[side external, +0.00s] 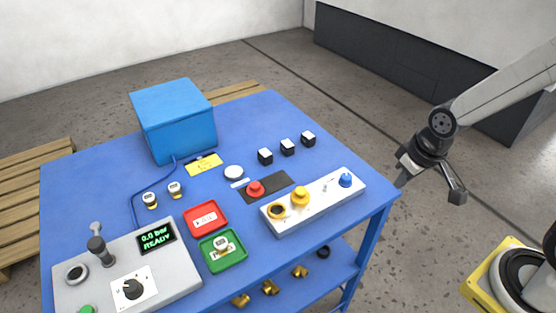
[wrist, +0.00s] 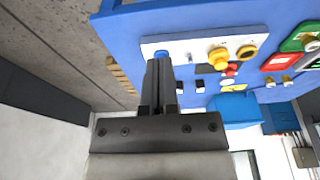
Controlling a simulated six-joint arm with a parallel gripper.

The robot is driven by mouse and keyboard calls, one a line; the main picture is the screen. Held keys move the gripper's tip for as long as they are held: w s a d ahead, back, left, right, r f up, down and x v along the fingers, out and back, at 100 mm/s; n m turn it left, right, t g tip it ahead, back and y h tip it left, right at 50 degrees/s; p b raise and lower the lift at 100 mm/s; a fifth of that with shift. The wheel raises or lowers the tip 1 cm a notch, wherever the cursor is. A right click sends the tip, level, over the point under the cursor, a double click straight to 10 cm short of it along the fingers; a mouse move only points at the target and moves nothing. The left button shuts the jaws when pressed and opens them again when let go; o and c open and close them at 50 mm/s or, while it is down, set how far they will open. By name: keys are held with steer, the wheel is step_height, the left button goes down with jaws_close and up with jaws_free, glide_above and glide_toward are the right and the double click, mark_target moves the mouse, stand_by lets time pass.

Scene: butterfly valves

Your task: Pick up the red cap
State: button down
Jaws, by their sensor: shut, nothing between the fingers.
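The red cap (side external: 256,188) sits on a black plate (side external: 279,181) in the middle of the blue table, behind the white panel. In the wrist view the red cap (wrist: 232,68) shows small, to the right of my fingers and partly behind a yellow knob. My gripper (side external: 401,181) hangs off the table's right edge, well to the right of the cap and apart from it. In the wrist view my gripper (wrist: 159,66) has its fingers together, with nothing between them.
The white panel (side external: 330,194) with yellow knobs (side external: 299,197) and a blue knob (side external: 345,180) lies between my gripper and the cap. Several black blocks, a white disc (side external: 233,172), a red tray (side external: 190,224) and a green tray (side external: 239,265) are nearby. A blue box (side external: 173,110) stands behind.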

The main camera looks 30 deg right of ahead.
steer(key=shift+c, duration=1.1)
jaws_free()
steer(key=m+g+y, duration=0.1)
steer(key=m+y, duration=0.3)
steer(key=m, duration=1.7)
glide_toward(256, 184)
steer(key=f, duration=0.1)
steer(key=shift+w+x, duration=0.25)
steer(key=shift+x, duration=1.35)
steer(key=shift+a, duration=0.15)
steer(key=shift+x, duration=2.45)
steer(key=shift+s, duration=0.1)
